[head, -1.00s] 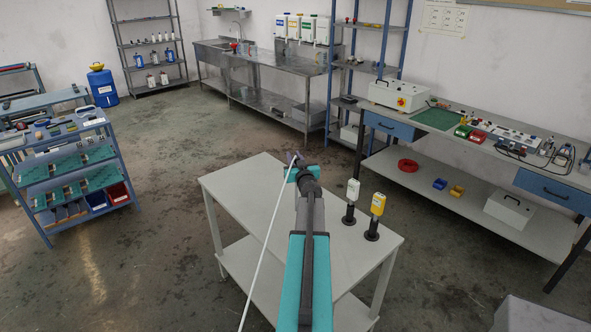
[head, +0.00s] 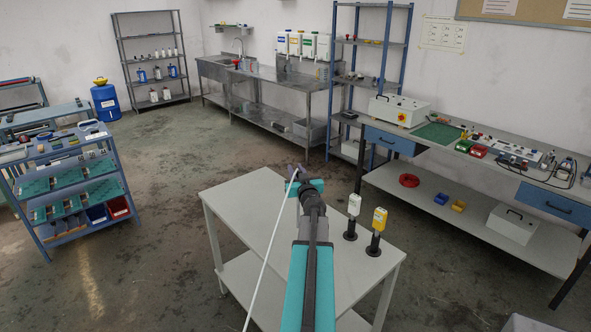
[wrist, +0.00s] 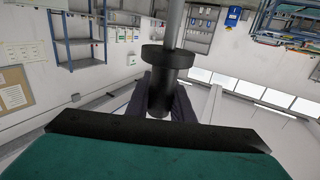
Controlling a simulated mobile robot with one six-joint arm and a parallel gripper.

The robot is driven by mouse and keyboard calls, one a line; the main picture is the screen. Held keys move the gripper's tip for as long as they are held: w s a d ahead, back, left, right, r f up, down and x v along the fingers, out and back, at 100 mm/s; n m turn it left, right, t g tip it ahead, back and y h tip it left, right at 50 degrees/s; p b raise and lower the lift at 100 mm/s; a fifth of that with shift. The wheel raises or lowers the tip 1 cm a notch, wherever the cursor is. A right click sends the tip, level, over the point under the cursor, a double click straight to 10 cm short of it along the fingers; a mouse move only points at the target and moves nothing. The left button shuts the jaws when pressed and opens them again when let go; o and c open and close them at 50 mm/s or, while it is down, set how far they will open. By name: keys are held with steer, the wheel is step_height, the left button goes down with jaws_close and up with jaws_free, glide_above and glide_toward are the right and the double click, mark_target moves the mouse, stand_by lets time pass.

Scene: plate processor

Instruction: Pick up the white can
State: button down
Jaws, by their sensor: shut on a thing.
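My gripper (head: 298,171) is at the far end of my outstretched arm, above the far part of the grey table. In the wrist view its dark fingers (wrist: 160,100) are shut on a black flanged handle (wrist: 158,88) with a grey rod (wrist: 174,22). In the head view a long thin white rod (head: 269,242) runs from the gripper towards the camera. A small white container (head: 354,204), perhaps the white can, stands upright on a black stand at the table's right side, apart from my gripper.
The grey table (head: 237,201) is otherwise mostly clear. A workbench (head: 477,150) stands at the right, and a blue trolley (head: 127,190) at the left. Open floor lies between.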

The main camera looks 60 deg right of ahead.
steer(key=w+a+r+v, duration=0.1)
steer(key=v, duration=0.9)
steer(key=shift+a+p, duration=0.2)
steer(key=shift+p, duration=0.1)
steer(key=shift+w, duration=0.2)
